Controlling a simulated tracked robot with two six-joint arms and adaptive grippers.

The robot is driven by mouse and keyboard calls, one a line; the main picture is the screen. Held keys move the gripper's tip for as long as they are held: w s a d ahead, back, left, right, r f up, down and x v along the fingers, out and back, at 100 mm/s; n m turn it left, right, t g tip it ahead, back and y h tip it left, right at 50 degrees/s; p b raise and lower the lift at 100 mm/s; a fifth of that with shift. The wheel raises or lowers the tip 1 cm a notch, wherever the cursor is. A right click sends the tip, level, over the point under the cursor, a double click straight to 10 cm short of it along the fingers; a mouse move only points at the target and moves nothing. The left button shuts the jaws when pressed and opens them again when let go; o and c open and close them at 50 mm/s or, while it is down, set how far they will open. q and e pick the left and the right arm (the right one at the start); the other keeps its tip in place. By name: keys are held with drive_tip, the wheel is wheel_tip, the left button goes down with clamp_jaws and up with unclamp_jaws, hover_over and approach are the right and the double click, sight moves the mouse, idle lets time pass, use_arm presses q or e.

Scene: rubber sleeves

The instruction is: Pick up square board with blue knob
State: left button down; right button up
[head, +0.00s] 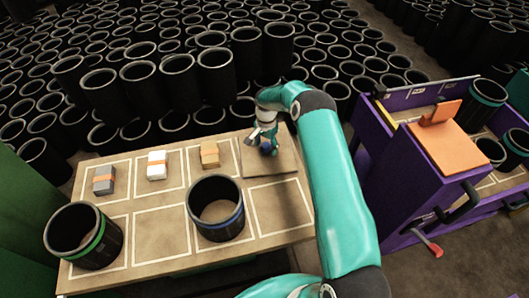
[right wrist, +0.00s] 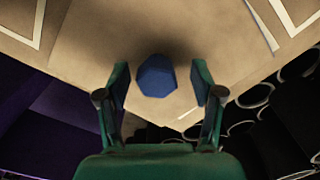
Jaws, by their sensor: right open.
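The square board (head: 284,164) lies flat on the table's back right square, partly hidden by my right arm and its shadow. Its blue knob (head: 266,149) shows just under my right gripper (head: 264,141). In the right wrist view, the blue knob (right wrist: 157,76) sits between the two open fingers of my right gripper (right wrist: 160,78). There are gaps on both sides, and neither finger visibly touches it. The brown board surface (right wrist: 95,35) spreads behind the knob. My left gripper is out of view.
The table (head: 150,257) has white outlined squares. A black sleeve with a blue band (head: 216,222) and one with a green band (head: 85,250) stand on it. Grey (head: 104,184), white (head: 157,170) and tan (head: 209,158) blocks line the back. A purple machine (head: 400,175) stands right.

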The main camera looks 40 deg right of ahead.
drive_tip(key=shift+f, duration=0.6)
clamp_jaws()
drive_tip(key=shift+r, duration=0.1)
drive_tip(key=shift+r, duration=0.1)
